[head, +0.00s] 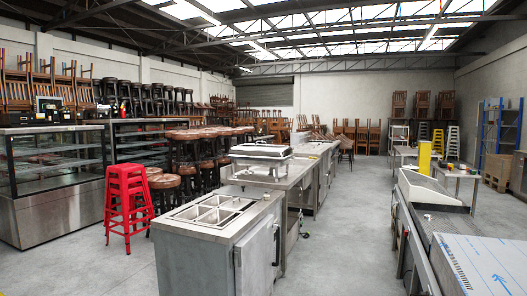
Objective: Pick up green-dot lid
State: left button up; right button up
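I cannot make out a lid with a green dot anywhere in the head view. Several small coloured items (462,168) stand on a steel table (447,172) at the right, too small to tell apart. A steel chafing dish (260,156) with its cover on stands on the middle counter.
A steel counter with inset pans (216,212) stands in front. Red stools (127,200) and glass display cases (55,170) are at the left. A steel bench (480,262) is at the near right. The floor aisle (345,240) between counter and bench is clear.

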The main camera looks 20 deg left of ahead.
aim_at(261, 150)
jog(key=i+j+u, duration=0.1)
jog(key=i, duration=3.2)
jog(key=i+l, duration=0.1)
jog(key=i, duration=3.2)
jog(key=i+u, duration=0.4)
jog(key=i+l+u, duration=0.15)
jog(key=i+u, duration=0.2)
jog(key=i+l+u, duration=0.25)
jog(key=i+u, duration=0.15)
jog(key=i+l+u, duration=0.35)
